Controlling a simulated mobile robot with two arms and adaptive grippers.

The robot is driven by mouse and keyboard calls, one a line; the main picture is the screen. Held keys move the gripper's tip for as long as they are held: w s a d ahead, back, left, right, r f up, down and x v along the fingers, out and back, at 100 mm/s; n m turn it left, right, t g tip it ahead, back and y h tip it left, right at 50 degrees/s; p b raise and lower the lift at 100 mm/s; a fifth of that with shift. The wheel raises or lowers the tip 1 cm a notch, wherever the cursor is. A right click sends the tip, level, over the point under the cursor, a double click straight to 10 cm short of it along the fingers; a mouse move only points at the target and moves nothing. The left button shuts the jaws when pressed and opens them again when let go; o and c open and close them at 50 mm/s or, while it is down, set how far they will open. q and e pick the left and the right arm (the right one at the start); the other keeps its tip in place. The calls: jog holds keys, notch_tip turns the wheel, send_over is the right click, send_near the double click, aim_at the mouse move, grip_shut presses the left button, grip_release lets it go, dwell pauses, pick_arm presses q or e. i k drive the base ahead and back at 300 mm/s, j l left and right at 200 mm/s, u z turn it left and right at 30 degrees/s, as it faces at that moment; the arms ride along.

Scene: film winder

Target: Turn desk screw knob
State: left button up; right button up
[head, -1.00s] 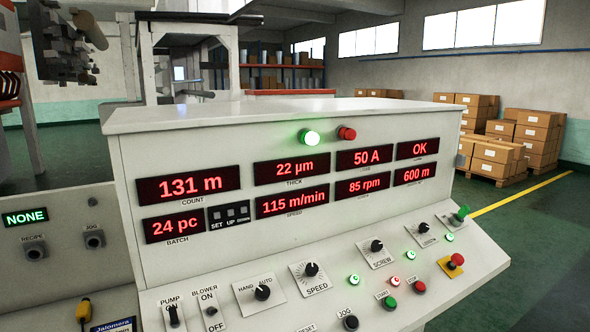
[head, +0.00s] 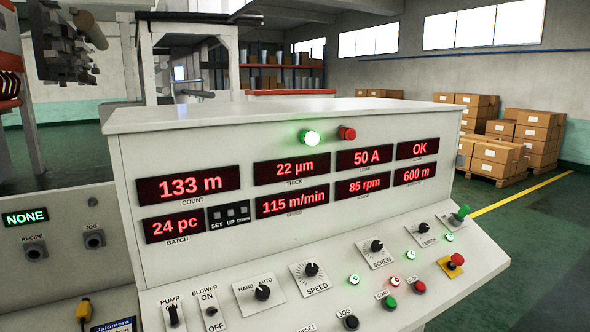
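The screw knob (head: 377,246) is a small black rotary knob on a white plate marked SCREW, on the sloped front panel of the white control desk (head: 290,225). It sits right of the speed knob (head: 312,269) and left of another black knob (head: 423,228). Its pointer direction is too small to read surely. The display above the panel reads 85 rpm (head: 362,185). Neither of my grippers is in view, and nothing touches the knob.
A hand/auto selector (head: 262,292), green start button (head: 389,302), red stop button (head: 420,287) and red emergency button on yellow (head: 456,261) share the panel. A green knob (head: 461,212) stands at its right edge. Boxes (head: 525,135) stand on the floor behind, right.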

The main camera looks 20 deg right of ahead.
aim_at(377, 245)
jog(key=z, duration=1.3)
